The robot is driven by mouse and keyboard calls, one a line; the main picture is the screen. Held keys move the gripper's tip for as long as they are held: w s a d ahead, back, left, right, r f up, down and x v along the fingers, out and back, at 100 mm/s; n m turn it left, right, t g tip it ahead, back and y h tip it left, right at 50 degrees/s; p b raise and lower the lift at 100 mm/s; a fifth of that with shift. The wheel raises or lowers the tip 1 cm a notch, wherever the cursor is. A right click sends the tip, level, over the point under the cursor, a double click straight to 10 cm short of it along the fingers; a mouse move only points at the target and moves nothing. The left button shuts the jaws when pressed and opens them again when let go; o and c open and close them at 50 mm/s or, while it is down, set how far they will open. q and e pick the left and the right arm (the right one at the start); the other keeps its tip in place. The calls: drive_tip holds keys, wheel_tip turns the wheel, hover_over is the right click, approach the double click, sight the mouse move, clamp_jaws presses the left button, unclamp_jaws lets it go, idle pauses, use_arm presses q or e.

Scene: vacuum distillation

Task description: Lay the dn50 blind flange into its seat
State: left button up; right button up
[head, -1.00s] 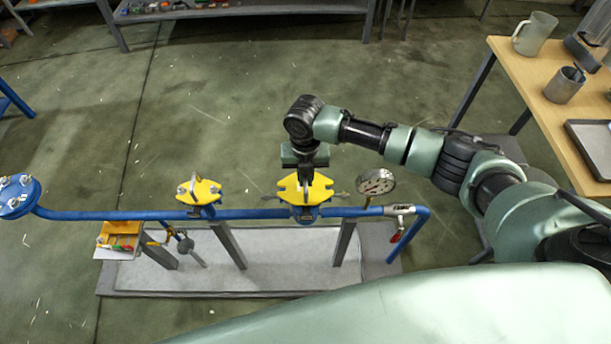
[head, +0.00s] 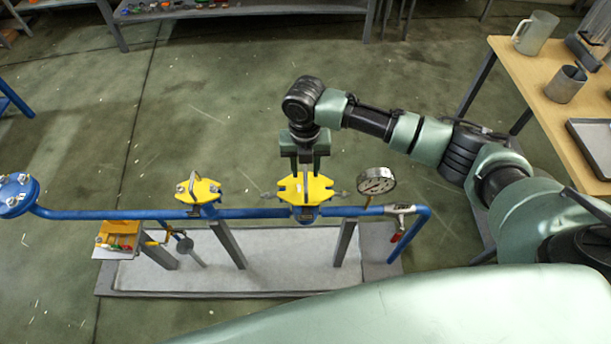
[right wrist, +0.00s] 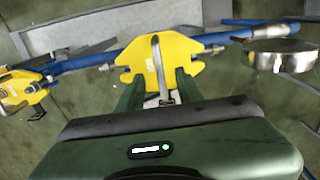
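A yellow flange plate with an upright grey handle (head: 318,189) lies flat on the blue pipe's right-hand fitting, under my right gripper. It also shows in the right wrist view (right wrist: 138,55), with its handle (right wrist: 156,52) rising between the finger lines. My right gripper (head: 304,168) is just above the plate. Its two fingers are spread apart with nothing held between them; the right wrist view shows the open fingers (right wrist: 158,84) too. The seat under the plate is mostly hidden, so I cannot tell how fully it rests. My left gripper is not in view.
A second yellow plate with a handle (head: 205,191) sits on the pipe to the left. A pressure gauge (head: 376,181) stands close right of the flange. The blue pipe (head: 150,214) runs across; a wooden table (head: 535,85) is at right.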

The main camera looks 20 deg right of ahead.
sight(305, 177)
drive_tip(key=shift+r, duration=1.75)
